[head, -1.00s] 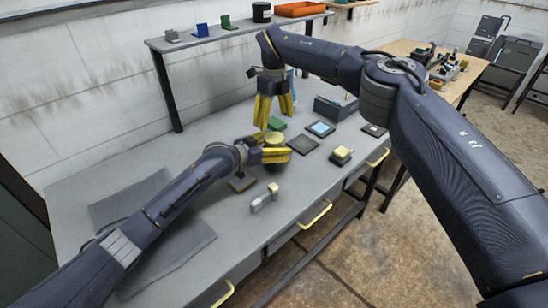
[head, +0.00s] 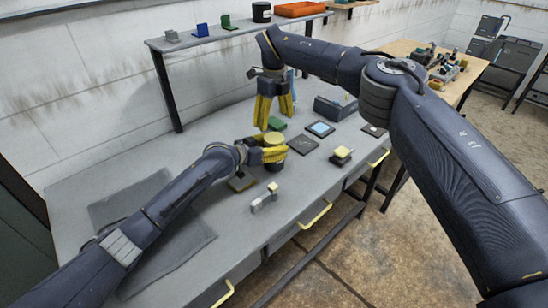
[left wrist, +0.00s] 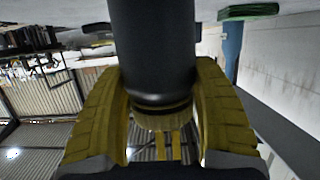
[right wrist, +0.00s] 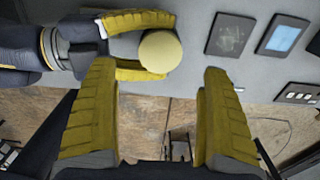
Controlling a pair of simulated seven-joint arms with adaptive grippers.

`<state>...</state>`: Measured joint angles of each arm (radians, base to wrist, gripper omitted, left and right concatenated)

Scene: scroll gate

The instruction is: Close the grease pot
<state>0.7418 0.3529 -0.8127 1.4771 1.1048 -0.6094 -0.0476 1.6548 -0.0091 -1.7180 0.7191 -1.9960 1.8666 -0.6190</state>
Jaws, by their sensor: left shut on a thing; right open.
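The grease pot is a dark cylinder (left wrist: 150,45) with a yellowish band at its top end. From above, its top is a round pale yellow disc (right wrist: 160,51); I cannot tell whether this is a seated lid. In the head view the pot (head: 274,141) stands upright on the bench. My left gripper (head: 279,151) is shut around its side, one finger on each side in the left wrist view (left wrist: 162,125). My right gripper (head: 275,108) is open and empty, pointing down above and behind the pot. In the right wrist view the pot's top lies beyond its fingers (right wrist: 160,85).
A green block (head: 277,124) lies behind the pot. A dark square pad (head: 303,145), a blue-screened device (head: 320,128) and a yellow-topped block (head: 341,154) lie to the right. A grey-and-cream piece (head: 265,200) lies in front. A raised shelf (head: 235,32) runs behind.

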